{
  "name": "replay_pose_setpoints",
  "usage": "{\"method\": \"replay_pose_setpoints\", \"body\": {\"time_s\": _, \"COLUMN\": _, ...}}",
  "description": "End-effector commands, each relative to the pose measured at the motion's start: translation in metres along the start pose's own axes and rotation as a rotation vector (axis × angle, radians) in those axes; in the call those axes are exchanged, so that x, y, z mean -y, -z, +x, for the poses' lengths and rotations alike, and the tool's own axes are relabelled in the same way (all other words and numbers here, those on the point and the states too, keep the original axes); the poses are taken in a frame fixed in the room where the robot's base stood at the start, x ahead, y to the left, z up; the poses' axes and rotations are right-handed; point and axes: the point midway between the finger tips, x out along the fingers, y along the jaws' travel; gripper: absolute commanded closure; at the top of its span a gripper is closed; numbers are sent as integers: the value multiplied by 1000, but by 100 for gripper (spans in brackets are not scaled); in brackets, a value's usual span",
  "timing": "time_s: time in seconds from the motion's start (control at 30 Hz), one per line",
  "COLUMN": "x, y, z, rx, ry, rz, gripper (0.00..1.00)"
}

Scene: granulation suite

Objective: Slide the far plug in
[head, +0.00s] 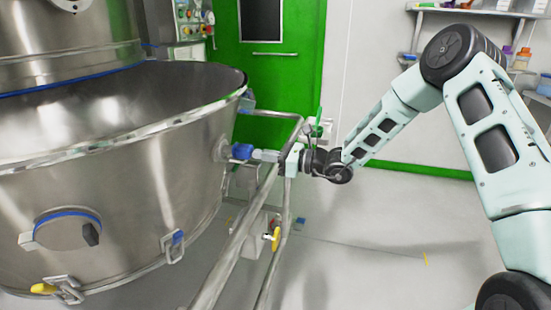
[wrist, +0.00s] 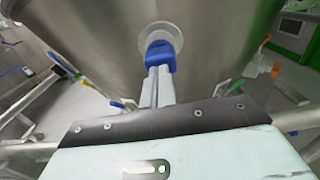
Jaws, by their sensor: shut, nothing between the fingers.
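The far plug, a blue knob (head: 241,151), sits in a round metal port on the right side of the large steel bowl (head: 150,170). It also shows in the wrist view as a blue plug (wrist: 160,56) at the middle of a pale ring. My gripper (head: 258,155) points left at the plug, and its fingertips reach the blue knob or lie right against it. In the wrist view the two fingers (wrist: 158,74) are together, with nothing between them. Whether the tips touch the plug is hard to tell. The plug's inner end is hidden.
A metal rail (head: 235,245) runs beside the bowl, under my wrist. A yellow-handled valve (head: 275,239) hangs below it. A round blue-rimmed port (head: 68,228) and clamp latches are on the bowl's near side. A green door (head: 280,90) stands behind. The floor at right is clear.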

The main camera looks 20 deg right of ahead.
Motion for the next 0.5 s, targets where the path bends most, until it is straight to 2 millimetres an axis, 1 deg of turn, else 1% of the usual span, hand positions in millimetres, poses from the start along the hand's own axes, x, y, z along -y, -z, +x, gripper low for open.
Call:
{"method": "replay_pose_setpoints", "body": {"time_s": 0.37, "x": 0, "y": 0, "z": 3, "rx": 0, "ry": 0, "rz": 0, "gripper": 100}}
{"method": "replay_pose_setpoints", "body": {"time_s": 0.43, "x": 0, "y": 0, "z": 6, "rx": 1, "ry": -1, "rz": 0, "gripper": 100}}
{"method": "replay_pose_setpoints", "body": {"time_s": 0.5, "x": 0, "y": 0, "z": 14, "rx": 1, "ry": -2, "rz": -1, "gripper": 100}}
